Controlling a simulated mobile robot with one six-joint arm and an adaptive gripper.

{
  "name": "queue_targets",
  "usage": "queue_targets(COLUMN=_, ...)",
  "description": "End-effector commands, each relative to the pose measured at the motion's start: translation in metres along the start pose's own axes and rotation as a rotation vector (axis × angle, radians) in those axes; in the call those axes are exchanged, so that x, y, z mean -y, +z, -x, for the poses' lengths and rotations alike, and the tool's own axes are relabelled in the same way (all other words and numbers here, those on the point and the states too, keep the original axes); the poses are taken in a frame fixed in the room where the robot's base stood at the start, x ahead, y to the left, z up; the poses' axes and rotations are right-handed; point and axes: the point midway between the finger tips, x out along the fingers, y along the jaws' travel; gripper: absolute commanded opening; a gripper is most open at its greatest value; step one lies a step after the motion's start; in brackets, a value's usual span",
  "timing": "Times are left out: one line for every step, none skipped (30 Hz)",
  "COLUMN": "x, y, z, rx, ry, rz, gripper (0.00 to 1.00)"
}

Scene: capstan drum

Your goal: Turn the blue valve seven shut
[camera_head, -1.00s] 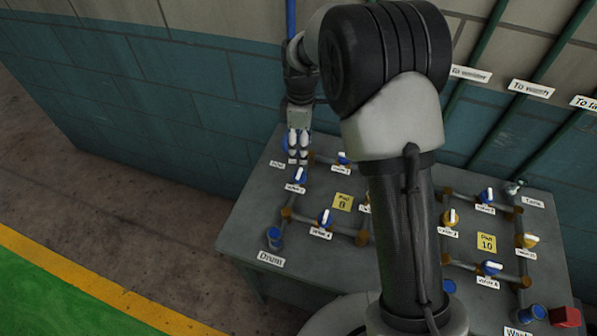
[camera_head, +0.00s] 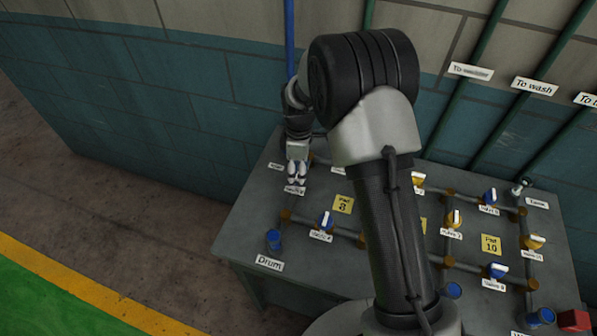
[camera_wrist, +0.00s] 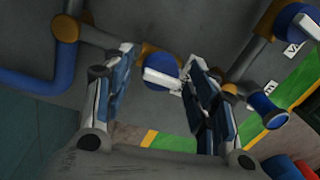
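My gripper (camera_head: 297,183) hangs over the left end of the bench (camera_head: 237,235), where it hides most of a blue valve. In the wrist view my gripper (camera_wrist: 155,105) is open, its two fingers apart. A blue valve with a white handle (camera_wrist: 160,77) shows in the gap between them, beyond or near the fingertips; I cannot tell whether they touch it. The small label below this valve is too blurred to read its number. Another blue valve (camera_head: 327,220) with a raised white handle stands to its lower right. I cannot tell which valve is number seven.
More blue (camera_head: 489,197) and yellow valves (camera_head: 454,219) sit on pipes at the bench's right. A blue cup-like fitting (camera_head: 274,240) stands by the "Drum" label (camera_head: 270,263). A red block (camera_head: 573,320) is at the right corner. A blue pipe (camera_head: 290,40) rises behind my gripper.

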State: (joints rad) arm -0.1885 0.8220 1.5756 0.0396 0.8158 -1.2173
Motion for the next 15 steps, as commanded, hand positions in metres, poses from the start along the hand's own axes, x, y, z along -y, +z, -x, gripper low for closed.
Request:
queue_targets(x=0.0, y=0.0001, z=0.0001, rx=0.0, ry=0.0, rz=0.0, gripper=0.47)
queue_targets(x=0.0, y=0.0001, z=0.0001, rx=0.0, ry=0.0, rz=0.0, gripper=0.45)
queue_targets(x=0.0, y=0.0001, z=0.0002, rx=0.0, ry=0.0, rz=0.0, gripper=0.42)
queue_targets(x=0.0, y=0.0001, z=0.0002, rx=0.0, ry=0.0, rz=0.0, gripper=0.41)
queue_targets(x=0.0, y=0.0001, z=0.0002, rx=0.0, ry=0.0, rz=0.0, gripper=0.39)
queue_targets(x=0.0, y=0.0001, z=0.0002, rx=0.0, ry=0.0, rz=0.0, gripper=0.36)
queue_targets(x=0.0, y=0.0001, z=0.0002, rx=0.0, ry=0.0, rz=0.0, gripper=0.34)
queue_targets(x=0.0, y=0.0001, z=0.0002, rx=0.0, ry=0.0, rz=0.0, gripper=0.32)
queue_targets(x=0.0, y=0.0001, z=0.0002, rx=0.0, ry=0.0, rz=0.0, gripper=0.29)
queue_targets(x=0.0, y=0.0001, z=0.0002, rx=0.0, ry=0.0, rz=0.0, gripper=0.27)
queue_targets(x=-0.0001, y=0.0001, z=0.0002, rx=0.0, ry=0.0, rz=0.0, gripper=0.25)
queue_targets(x=-0.0001, y=0.0001, z=0.0003, rx=0.0, ry=0.0, rz=0.0, gripper=0.23)
queue_targets(x=-0.0001, y=0.0001, z=0.0003, rx=0.0, ry=0.0, rz=0.0, gripper=0.2)
queue_targets(x=-0.0001, y=0.0001, z=0.0003, rx=0.0, ry=0.0, rz=0.0, gripper=0.18)
queue_targets(x=-0.0001, y=0.0001, z=0.0003, rx=0.0, ry=0.0, rz=0.0, gripper=0.16)
